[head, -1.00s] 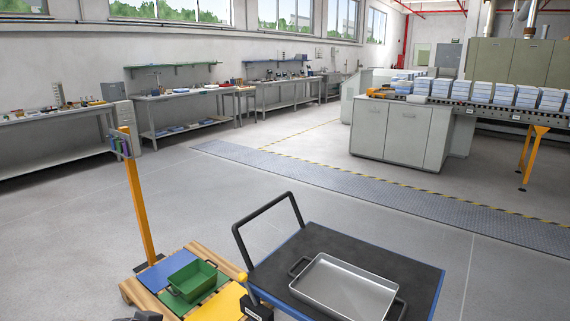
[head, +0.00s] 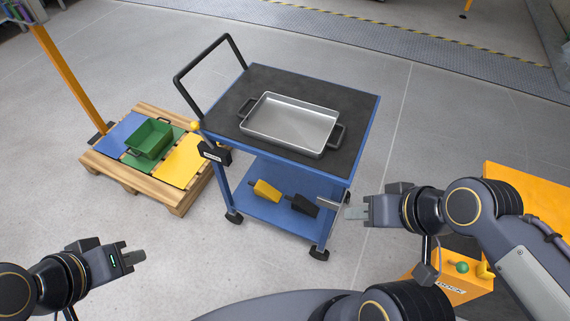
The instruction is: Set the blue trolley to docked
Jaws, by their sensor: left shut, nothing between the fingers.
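The blue trolley (head: 367,143) stands at the middle of the head view, with a black top, a black push handle (head: 203,62) at its left end and a lower shelf. A small yellow knob (head: 195,126) shows near the handle's base, above a black labelled block (head: 213,153). An orange unit (head: 445,288) with a DOCK label is at lower right, apart from the trolley and partly hidden by my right arm. My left gripper (head: 134,258) is shut and empty over the floor at lower left. My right gripper (head: 356,212) is near the trolley's front right corner; its jaw opening is unclear.
A metal tray (head: 290,124) lies on the trolley top. Yellow (head: 265,190) and black (head: 303,205) items lie on the lower shelf. A wooden pallet (head: 178,205) with coloured panels and a green bin (head: 149,139) stands close left.

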